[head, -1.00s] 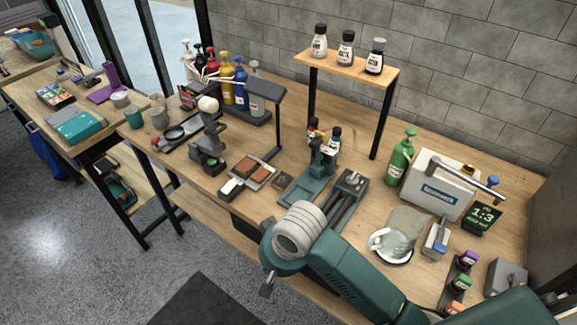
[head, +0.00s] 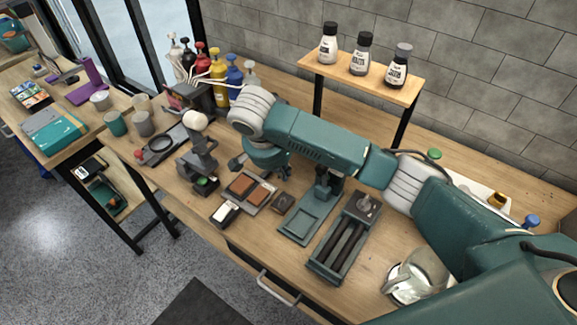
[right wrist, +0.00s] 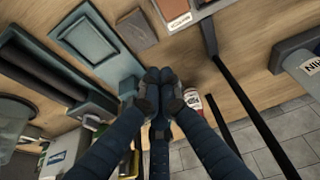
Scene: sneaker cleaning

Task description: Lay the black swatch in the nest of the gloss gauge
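A teal stand with a shallow rectangular recess in its base (head: 303,222) is on the bench; the recess looks empty in the right wrist view (right wrist: 90,38). I cannot tell for sure whether it is the gloss gauge. A small dark brownish square (head: 283,203) lies beside it and shows in the right wrist view (right wrist: 135,29). No swatch is clearly black; a tray (head: 266,207) holds brown swatches. My right gripper (right wrist: 159,75) has its fingertips together, empty, above the bench near the stand; the arm partly hides it in the head view. My left gripper is out of view.
A dark railed fixture (head: 340,243) stands right of the teal stand. A black-and-white block (head: 225,213) lies in front of the tray. A small dark device (head: 203,165) is to its left. A raised shelf (head: 370,80) holds bottles behind my arm. A glass jug (head: 420,275) stands at right.

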